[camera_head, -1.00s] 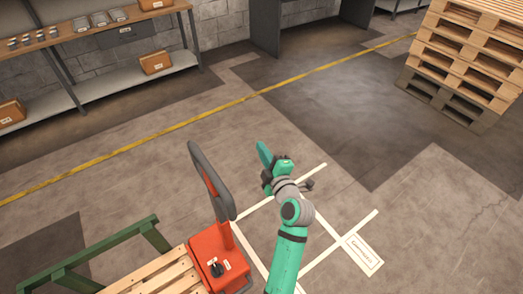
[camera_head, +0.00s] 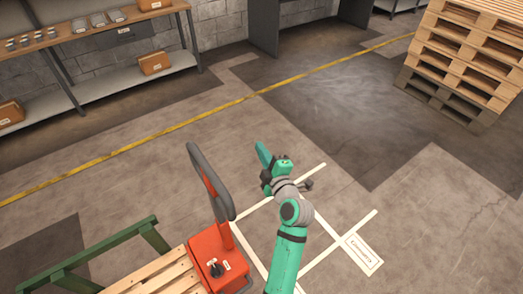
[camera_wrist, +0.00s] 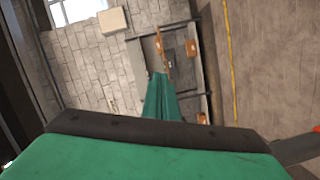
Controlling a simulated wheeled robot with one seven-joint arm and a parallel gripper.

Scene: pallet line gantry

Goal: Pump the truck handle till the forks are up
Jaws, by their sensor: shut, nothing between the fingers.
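The red pallet truck (camera_head: 213,257) stands at the bottom of the head view, with a small black lever on its top. Its handle (camera_head: 210,184), a dark grey loop with a red stem, rises nearly upright from the body. The forks are not clear to see; a wooden pallet lies where they would be. My gripper (camera_head: 264,155) is to the right of the handle loop, apart from it, shut and empty. In the wrist view my closed fingers (camera_wrist: 162,100) point toward the wall and shelf. A red piece at that view's right edge may be part of the truck.
The wooden pallet (camera_head: 150,280) and a green trestle-like frame (camera_head: 100,250) lie left of the truck. White floor lines and a labelled box (camera_head: 362,254) are to the right. A pallet stack (camera_head: 465,60) stands at upper right, a shelf (camera_head: 135,80) at upper left. Open floor lies between.

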